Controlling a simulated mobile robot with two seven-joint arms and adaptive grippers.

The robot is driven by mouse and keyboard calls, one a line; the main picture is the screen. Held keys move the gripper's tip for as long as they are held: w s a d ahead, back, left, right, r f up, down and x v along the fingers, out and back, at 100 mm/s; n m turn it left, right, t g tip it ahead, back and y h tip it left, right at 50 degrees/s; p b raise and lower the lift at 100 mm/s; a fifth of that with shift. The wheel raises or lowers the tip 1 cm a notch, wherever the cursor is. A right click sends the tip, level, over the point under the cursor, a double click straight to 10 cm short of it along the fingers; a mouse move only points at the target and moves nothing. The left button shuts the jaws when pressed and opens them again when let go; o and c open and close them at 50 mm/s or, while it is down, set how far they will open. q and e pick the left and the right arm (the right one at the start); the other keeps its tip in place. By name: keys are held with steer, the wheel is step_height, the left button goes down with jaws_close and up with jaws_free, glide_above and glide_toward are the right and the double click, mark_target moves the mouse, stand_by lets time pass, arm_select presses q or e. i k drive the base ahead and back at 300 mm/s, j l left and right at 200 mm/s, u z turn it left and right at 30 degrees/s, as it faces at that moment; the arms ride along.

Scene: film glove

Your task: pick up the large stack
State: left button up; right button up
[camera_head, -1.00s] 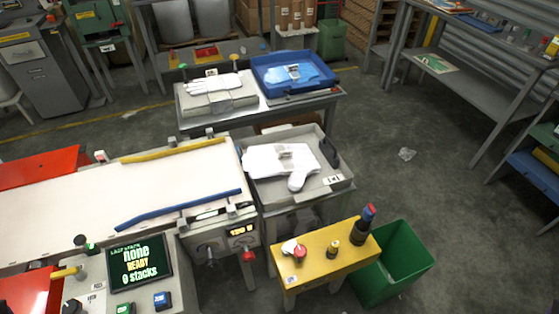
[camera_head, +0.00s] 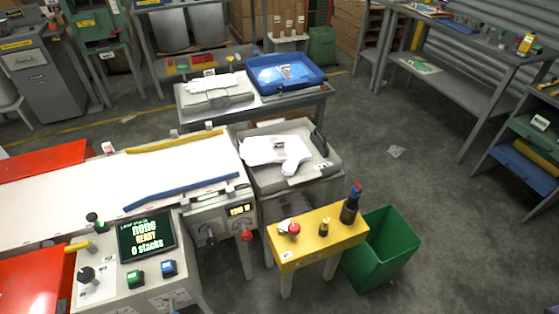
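A white, glove-shaped stack (camera_head: 268,150) lies flat in a grey tray (camera_head: 262,185) at the right end of the white-topped machine. A small clip or tag sits on its middle. A white glove (camera_head: 210,82) rests on a grey slab on the metal table behind. A blue stack (camera_head: 280,74) with a pale tag lies in a blue tray (camera_head: 312,86) beside it. I cannot tell from this view which stack is the largest. Neither of my grippers is in view.
The machine's white bed (camera_head: 100,185) carries a yellow and a blue bar. A screen (camera_head: 146,238) reads "none", "READY", "0 stacks". A yellow stand (camera_head: 310,245) with a red button and a green bin (camera_head: 385,245) stand right. The floor further right is mostly clear.

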mark_target(291, 150)
steer(key=i+j+z, duration=0.1)
steer(key=z, duration=0.4)
steer(key=i+j+z, duration=0.15)
steer(key=z, duration=0.35)
steer(key=i+j, duration=0.05)
steer(key=i, duration=0.05)
